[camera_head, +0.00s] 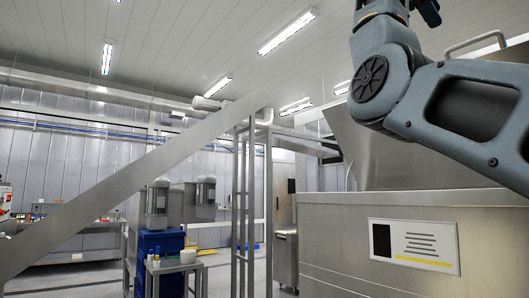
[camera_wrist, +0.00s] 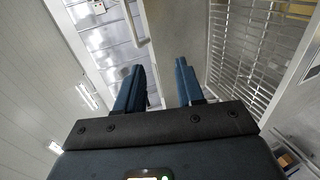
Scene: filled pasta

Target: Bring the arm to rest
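My gripper (camera_wrist: 160,66) shows in the wrist view with its two dark blue fingers apart and nothing between them. My arm shows at the upper right of the head view, raised in front of a large steel machine. The gripper itself cannot be made out in the head view.
The steel machine (camera_head: 345,235) with a labelled panel (camera_head: 414,246) fills the right of the head view. A slanted metal beam (camera_head: 130,190) crosses the left. A small table (camera_head: 175,266) with items stands at the lower middle. A metal grille (camera_wrist: 250,55) shows in the wrist view.

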